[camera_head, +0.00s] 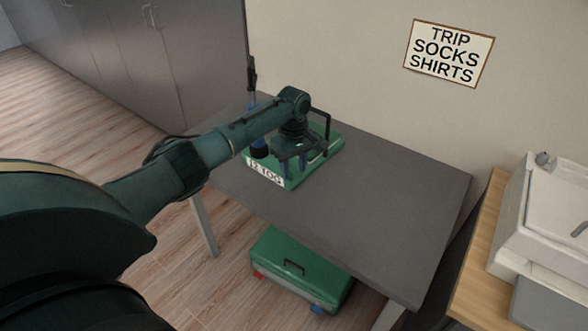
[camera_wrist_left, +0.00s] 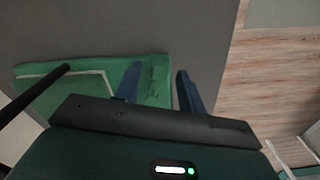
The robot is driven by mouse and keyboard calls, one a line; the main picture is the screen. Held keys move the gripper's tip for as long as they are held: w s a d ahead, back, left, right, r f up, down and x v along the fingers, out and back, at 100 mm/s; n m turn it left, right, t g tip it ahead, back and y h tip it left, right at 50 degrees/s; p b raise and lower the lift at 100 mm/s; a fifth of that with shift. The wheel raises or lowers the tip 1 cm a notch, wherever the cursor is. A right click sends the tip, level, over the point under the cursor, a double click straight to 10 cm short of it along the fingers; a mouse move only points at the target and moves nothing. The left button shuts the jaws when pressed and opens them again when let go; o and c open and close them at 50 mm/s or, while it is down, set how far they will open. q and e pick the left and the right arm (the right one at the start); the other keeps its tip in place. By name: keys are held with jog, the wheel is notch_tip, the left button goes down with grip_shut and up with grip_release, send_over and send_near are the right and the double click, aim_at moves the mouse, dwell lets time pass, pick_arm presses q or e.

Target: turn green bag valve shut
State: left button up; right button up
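The green bag (camera_head: 322,154) lies flat on the grey table, with a white label (camera_head: 265,172) reading about "12 TOG" on its front edge. My left gripper (camera_head: 293,165) is over the bag, fingers pointing down. In the left wrist view the bag (camera_wrist_left: 155,92) lies under and left of the two dark blue fingers (camera_wrist_left: 158,70), which stand apart with nothing seen between them. I cannot tell whether they touch the bag. The valve cannot be made out; the gripper and arm hide part of the bag. My right gripper is not in view.
A dark upright object (camera_head: 252,75) stands at the table's back left. A green case (camera_head: 300,270) with a dark handle sits below the table. A sign (camera_head: 448,52) hangs on the wall. A white unit (camera_head: 550,210) stands at right. The table's right half (camera_head: 385,205) is clear.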

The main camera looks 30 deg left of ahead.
pick_arm(q)
jog(key=shift+f, duration=0.3)
jog(key=shift+c, duration=0.4)
grip_shut()
